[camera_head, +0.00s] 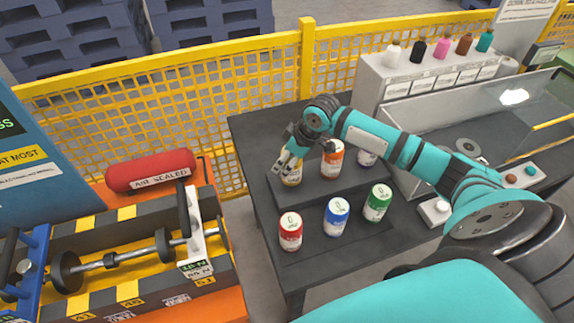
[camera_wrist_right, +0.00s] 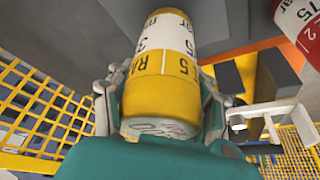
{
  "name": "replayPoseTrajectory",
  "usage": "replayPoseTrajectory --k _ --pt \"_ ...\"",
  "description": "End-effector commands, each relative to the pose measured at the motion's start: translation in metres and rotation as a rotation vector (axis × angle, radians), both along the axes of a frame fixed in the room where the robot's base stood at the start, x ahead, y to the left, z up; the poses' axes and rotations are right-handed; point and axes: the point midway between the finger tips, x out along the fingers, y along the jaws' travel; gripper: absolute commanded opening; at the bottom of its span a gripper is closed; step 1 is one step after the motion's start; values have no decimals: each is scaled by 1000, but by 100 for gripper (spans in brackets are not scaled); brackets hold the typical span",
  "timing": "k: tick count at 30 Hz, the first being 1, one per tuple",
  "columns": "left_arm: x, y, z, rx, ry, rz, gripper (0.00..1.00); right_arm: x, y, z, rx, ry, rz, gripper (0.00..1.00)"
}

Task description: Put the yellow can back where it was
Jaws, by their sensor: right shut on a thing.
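The yellow can (camera_head: 292,178) is at the left end of the raised dark step (camera_head: 285,201) on the table in the head view. My right gripper (camera_head: 288,162) is shut on it from above and hides much of it. In the right wrist view the yellow and white can (camera_wrist_right: 160,75) sits between both fingers of the right gripper (camera_wrist_right: 160,108). I cannot tell whether the can touches the step. My left gripper is not in view.
An orange can (camera_head: 332,160) stands right of the yellow can, with a purple-marked one behind my arm. Red (camera_head: 290,231), blue (camera_head: 336,217) and green (camera_head: 376,203) cans stand in front, lower. A yellow fence (camera_head: 180,90) runs behind the table.

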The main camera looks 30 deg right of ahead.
Motion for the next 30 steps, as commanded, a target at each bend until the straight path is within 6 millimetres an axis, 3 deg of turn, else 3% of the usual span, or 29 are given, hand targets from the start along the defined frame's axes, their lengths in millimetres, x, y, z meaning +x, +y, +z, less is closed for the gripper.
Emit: replayPoseTrajectory --k 4,14,15,20,30 --pt "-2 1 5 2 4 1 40 0 1 -19 2 2 -1 4" --pt "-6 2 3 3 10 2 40 0 0 -24 1 0 0 4" --pt "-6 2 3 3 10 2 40 0 0 -24 0 1 0 55" --pt "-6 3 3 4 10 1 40 -1 0 -24 0 1 0 76" --pt "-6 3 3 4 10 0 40 -1 0 -21 -1 1 0 76"
